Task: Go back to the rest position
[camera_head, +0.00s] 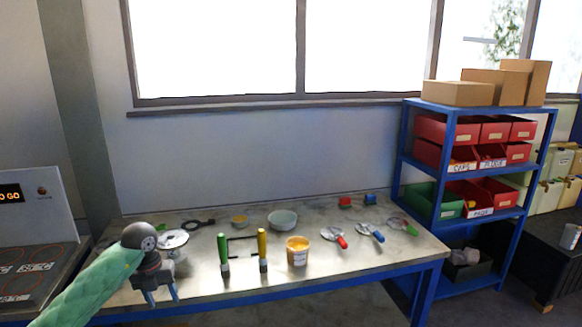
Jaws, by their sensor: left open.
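My left gripper (161,294) is at the lower left, at the end of a green-sleeved arm. Its blue fingers are apart, pointing down over the near left part of the metal table (340,262), with nothing visible between them. My right gripper does not show. On the table, right of my left gripper, stand a green-handled tool (223,251), a yellow-handled tool (262,248) and a tub with yellow contents (297,251). A round metal lid or disc (173,239) lies just behind the gripper, partly beside my wrist.
A pale bowl (282,219) and a small yellow dish (240,220) sit farther back. Red-, blue- and green-handled discs (370,232) lie at the right. A blue shelf (447,170) with red bins stands beyond the table's right end. A dark panel (35,270) is at left.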

